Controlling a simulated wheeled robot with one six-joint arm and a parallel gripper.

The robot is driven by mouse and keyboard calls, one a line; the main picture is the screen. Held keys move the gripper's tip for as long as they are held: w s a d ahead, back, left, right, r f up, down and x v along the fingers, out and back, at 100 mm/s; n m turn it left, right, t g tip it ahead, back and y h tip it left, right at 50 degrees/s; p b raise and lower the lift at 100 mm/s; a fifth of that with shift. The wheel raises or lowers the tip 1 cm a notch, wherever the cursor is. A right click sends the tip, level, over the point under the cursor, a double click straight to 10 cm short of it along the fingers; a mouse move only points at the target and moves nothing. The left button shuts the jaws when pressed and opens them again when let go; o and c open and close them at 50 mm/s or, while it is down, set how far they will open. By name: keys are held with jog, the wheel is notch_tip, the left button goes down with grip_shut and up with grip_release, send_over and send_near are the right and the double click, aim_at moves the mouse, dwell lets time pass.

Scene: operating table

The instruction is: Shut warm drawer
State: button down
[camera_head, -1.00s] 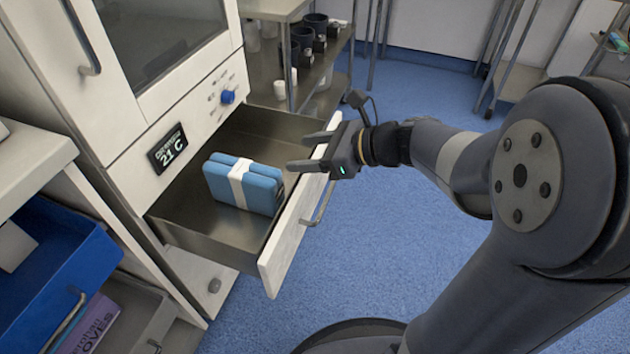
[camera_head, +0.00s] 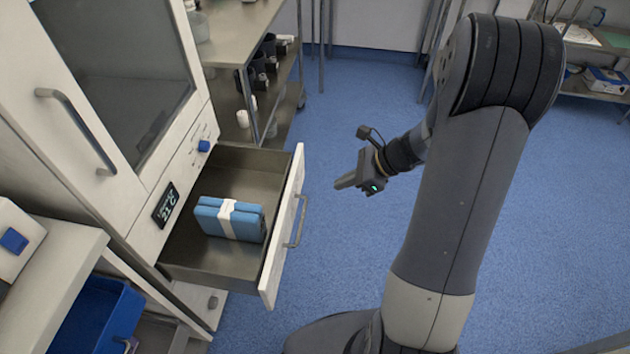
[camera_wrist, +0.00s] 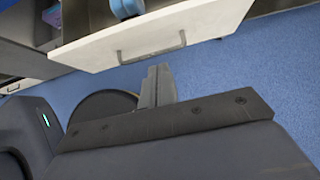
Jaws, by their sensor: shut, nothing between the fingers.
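The warm drawer (camera_head: 283,228) is pulled out of the white cabinet, under a small temperature display (camera_head: 165,204). A blue folded pack with a white band (camera_head: 229,218) lies inside it. The drawer's bar handle (camera_head: 297,220) is on its white front; the handle also shows in the wrist view (camera_wrist: 151,48). My gripper (camera_head: 343,184) is shut and empty. It is to the right of the drawer front, apart from it, over the blue floor. In the wrist view my shut fingers (camera_wrist: 158,78) point toward the drawer front.
A metal shelf trolley (camera_head: 262,80) with dark and white containers stands behind the drawer. A blue bin (camera_head: 98,318) is at the lower left, below a grey counter (camera_head: 50,270). The blue floor (camera_head: 330,115) right of the drawer is clear.

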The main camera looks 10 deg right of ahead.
aim_at(290, 198)
jog(key=shift+w+a+r+b+x, duration=0.1)
jog(key=shift+a+r+b+x, duration=0.25)
jog(key=shift+x, duration=1.7)
jog(key=shift+w+a+r+b+x, duration=0.1)
jog(key=shift+a+r+b+x, duration=0.25)
jog(key=shift+x, duration=1.75)
jog(key=shift+w+a+r+b+x, duration=0.15)
jog(key=shift+a+r+b+x, duration=0.2)
jog(key=shift+x, duration=1.7)
jog(key=w+a+p, duration=0.1)
jog(key=w+a, duration=0.3)
jog(key=a, duration=0.6)
jog(key=w+a+p, duration=0.1)
jog(key=w+a, duration=0.2)
jog(key=a, duration=0.8)
jog(key=shift+w+a, duration=0.15)
jog(key=shift+w, duration=0.25)
jog(key=shift+f, duration=0.1)
